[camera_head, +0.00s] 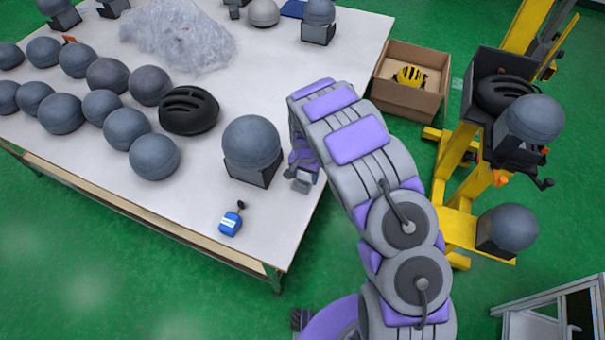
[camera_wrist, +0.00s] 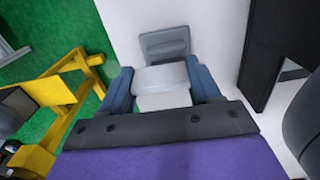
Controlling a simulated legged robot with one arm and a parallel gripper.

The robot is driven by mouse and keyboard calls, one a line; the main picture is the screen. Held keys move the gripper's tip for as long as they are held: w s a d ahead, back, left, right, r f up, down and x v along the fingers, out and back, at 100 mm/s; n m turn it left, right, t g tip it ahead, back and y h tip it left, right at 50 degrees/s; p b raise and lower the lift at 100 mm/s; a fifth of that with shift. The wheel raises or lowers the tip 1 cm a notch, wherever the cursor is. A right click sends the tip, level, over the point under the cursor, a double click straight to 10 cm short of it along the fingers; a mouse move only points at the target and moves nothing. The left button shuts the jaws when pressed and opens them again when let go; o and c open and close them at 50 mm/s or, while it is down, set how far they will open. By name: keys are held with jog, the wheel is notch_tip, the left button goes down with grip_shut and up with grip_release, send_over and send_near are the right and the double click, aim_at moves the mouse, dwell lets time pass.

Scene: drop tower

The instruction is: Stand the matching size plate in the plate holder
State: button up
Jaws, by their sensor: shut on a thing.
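My gripper (camera_head: 301,176) is over the near right edge of the white table, just right of a dark block topped with a grey dome (camera_head: 251,143). In the wrist view its two blue fingers (camera_wrist: 163,78) are shut on a light grey piece. A flat grey plate with a slot-like mark (camera_wrist: 165,45) shows just beyond the fingers against the white tabletop; I take it as part of the held piece. The dark block's side with an opening (camera_wrist: 262,45) stands to the right, apart from the fingers. I cannot make out a plate holder for certain.
A blue device with a black knob (camera_head: 230,221) lies near the table's front corner. Several grey domes and a black helmet (camera_head: 188,110) fill the left of the table (camera_head: 215,185). A cardboard box (camera_head: 408,100) and a yellow stand (camera_head: 455,215) are on the right.

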jog(key=shift+a+f, duration=0.1)
jog(key=shift+a, duration=0.5)
jog(key=shift+d+f, duration=0.15)
jog(key=shift+d, duration=0.35)
jog(key=shift+a+f, duration=0.25)
jog(key=shift+a, duration=0.15)
jog(key=shift+d+f, duration=0.2)
jog(key=shift+d, duration=0.05)
jog(key=shift+a+f, duration=0.1)
jog(key=shift+f, duration=0.1)
jog(key=shift+f, duration=0.45)
dwell(0.6)
jog(key=o, duration=1.2)
jog(key=shift+c, duration=0.2)
